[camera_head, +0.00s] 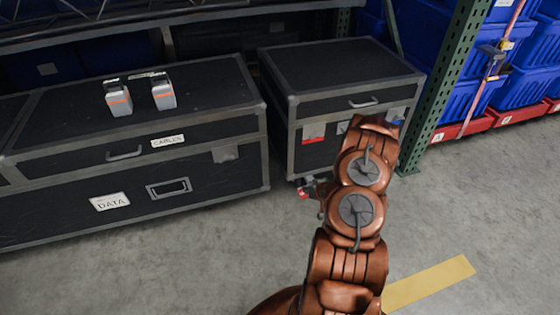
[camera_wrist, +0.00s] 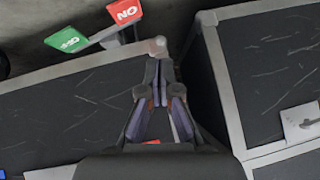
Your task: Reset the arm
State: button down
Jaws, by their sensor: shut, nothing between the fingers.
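My gripper (camera_wrist: 157,68) is in the wrist view, with its two dark fingers together and nothing visible between them. Its tips are close to a small pedal with a red tag (camera_wrist: 124,11) and a green tag (camera_wrist: 68,40). I cannot tell whether the tips touch it. In the head view my copper arm reaches forward in front of the right-hand black case (camera_head: 340,75), and the gripper itself is hidden or too small to make out. A small red part (camera_head: 303,194) shows low at that case's front left corner.
A wider black case (camera_head: 215,130) stands at the left with two grey-orange devices (camera_head: 118,99) (camera_head: 163,94) on top. A narrow gap separates the cases. A green rack post (camera_head: 440,95) and blue totes (camera_head: 465,102) are at the right.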

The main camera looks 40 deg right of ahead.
jog(key=w+a+r+n+g+p, duration=0.1)
jog(key=a+r+p, duration=0.2)
jog(key=r, duration=0.7)
jog(key=a+r+g+p, duration=0.2)
jog(key=r+p, duration=0.2)
jog(key=r, duration=0.5)
jog(key=w+a+r+n+g+p, duration=0.1)
jog(key=a+r+p, duration=0.2)
jog(key=r, duration=0.7)
jog(key=s+a+r+g+p, duration=0.1)
jog(key=s+a+r+p, duration=0.2)
jog(key=r, duration=0.4)
jog(key=s+a+r+g+p, duration=0.1)
jog(key=a+r+p, duration=0.1)
jog(key=a+r, duration=0.35)
jog(key=s+a+r+n+g+p, duration=0.1)
jog(key=s+a+r+p, duration=0.6)
jog(key=s+r, duration=0.8)
jog(key=s+a+r+n+g+y+p, duration=0.1)
jog(key=s+a+r+g+p, duration=0.3)
jog(key=s+a+r, duration=1)
jog(key=s+r+p, duration=0.1)
jog(key=p, duration=0.2)
jog(key=shift+s+a+r+n, duration=0.15)
jog(key=shift+s+a+n, duration=0.15)
jog(key=shift+n, duration=0.1)
